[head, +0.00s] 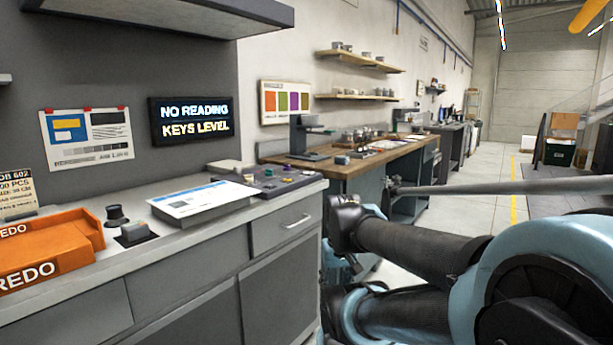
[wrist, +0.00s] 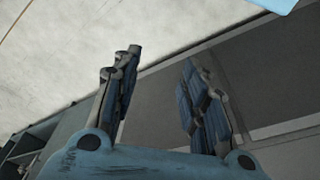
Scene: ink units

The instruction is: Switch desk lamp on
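I cannot make out a desk lamp for certain in either view. A dark upright stand with a flat head (head: 307,137) is on the wooden bench; I cannot tell whether it is a lamp. My gripper (wrist: 160,68) is open and empty in the wrist view, its two blue-padded fingers well apart. Beyond them are pale floor and grey cabinet fronts. In the head view my arm reaches in from the right, beside the end of the grey counter; the fingers are not clear there.
A wall display (head: 190,120) reads "NO READING KEYS LEVEL". The wooden bench (head: 365,165) lies beyond.

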